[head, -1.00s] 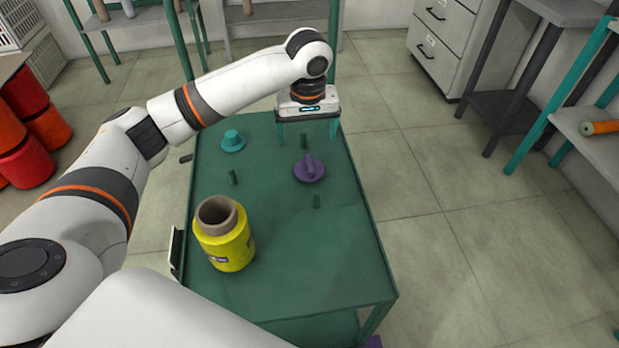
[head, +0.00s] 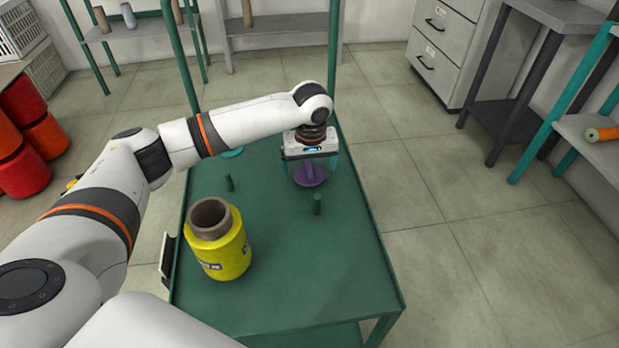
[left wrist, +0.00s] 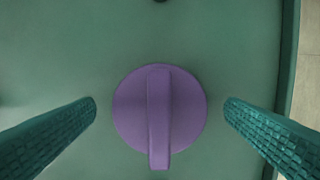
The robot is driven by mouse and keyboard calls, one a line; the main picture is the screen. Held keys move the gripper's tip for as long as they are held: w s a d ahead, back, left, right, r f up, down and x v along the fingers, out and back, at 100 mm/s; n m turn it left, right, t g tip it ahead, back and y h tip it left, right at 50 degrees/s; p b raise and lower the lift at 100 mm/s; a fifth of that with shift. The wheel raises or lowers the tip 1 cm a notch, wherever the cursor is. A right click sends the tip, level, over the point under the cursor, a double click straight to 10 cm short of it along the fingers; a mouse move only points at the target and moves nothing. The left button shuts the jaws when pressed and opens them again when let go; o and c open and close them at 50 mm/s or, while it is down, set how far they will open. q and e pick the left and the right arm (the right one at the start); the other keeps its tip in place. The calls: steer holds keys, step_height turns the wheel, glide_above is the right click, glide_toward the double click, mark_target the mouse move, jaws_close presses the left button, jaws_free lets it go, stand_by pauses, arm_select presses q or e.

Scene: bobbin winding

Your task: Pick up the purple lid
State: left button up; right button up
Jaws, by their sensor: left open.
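The purple lid (head: 308,174) lies on the green cart top, a round disc with a raised bar handle across it. In the left wrist view the lid (left wrist: 186,112) sits between the two teal fingers, apart from both. My left gripper (head: 311,170) is open above the lid and partly hides it in the head view; its fingers also show in the left wrist view (left wrist: 160,112). The fingers straddle the lid with a gap on each side. My right gripper is not in view.
A teal lid (head: 232,153) is partly behind my left arm. Small green pegs (head: 317,204) stand up near the purple lid. The cart's front right is clear.

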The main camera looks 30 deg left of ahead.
arm_select(q)
steer(key=shift+f, duration=0.3)
steer(key=shift+c, duration=0.5)
steer(key=c, duration=0.9)
steer(key=shift+r, duration=0.1)
steer(key=shift+c, duration=0.2)
